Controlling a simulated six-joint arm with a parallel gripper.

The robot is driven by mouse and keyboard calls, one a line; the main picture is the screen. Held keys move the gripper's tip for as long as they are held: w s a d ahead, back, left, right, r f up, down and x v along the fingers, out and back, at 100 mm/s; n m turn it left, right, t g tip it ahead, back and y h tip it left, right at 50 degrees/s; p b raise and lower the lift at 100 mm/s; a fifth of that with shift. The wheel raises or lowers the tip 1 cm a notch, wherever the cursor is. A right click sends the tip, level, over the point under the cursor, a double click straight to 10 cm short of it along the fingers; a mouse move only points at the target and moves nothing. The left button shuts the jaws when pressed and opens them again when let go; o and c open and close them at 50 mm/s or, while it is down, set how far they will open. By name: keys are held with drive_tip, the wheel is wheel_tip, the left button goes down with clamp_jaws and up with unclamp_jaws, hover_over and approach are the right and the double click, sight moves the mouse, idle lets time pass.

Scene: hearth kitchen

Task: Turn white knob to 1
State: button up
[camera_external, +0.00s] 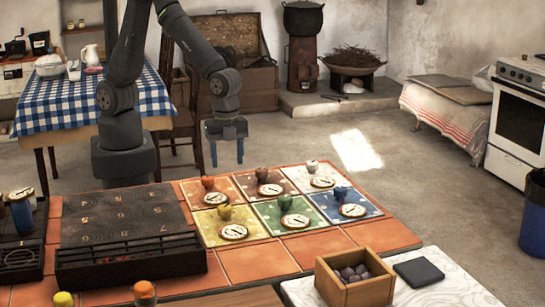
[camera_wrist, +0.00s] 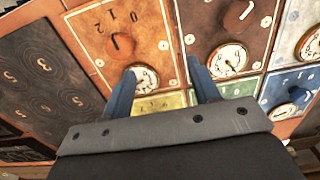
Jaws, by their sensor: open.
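The white knob (camera_external: 312,166) stands upright on a pale tile at the far right of the back row of the panel, with a round dial (camera_external: 322,182) in front of it. In the wrist view only part of the pale tile and its dial (camera_wrist: 311,44) show at the right edge; the knob itself is out of frame. My gripper (camera_external: 227,160) is open and empty, to the left of the white knob and above the panel. In the wrist view its blue fingers (camera_wrist: 163,78) are apart, over the border between the orange and brown tiles.
Other knobs are close by: orange (camera_external: 207,183), brown (camera_external: 262,173), yellow (camera_external: 224,211), green (camera_external: 285,203) and blue (camera_external: 340,193). A dark stove block (camera_external: 125,212) stands left of them. A wooden box (camera_external: 356,292) with dark round items sits at the front right.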

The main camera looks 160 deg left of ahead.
drive_tip(key=w+a+r, duration=0.1)
drive_tip(key=a+r, duration=0.2)
drive_tip(key=a, duration=0.5)
drive_tip(key=a+r, duration=0.3)
drive_tip(key=a, duration=0.4)
wheel_tip(320, 180, up, 6)
drive_tip(key=f, duration=0.1)
hover_over(313, 162)
wheel_tip(313, 162, down, 16)
drive_tip(key=shift+d+f, duration=0.1)
drive_tip(key=shift+f, duration=0.05)
drive_tip(key=c, duration=1)
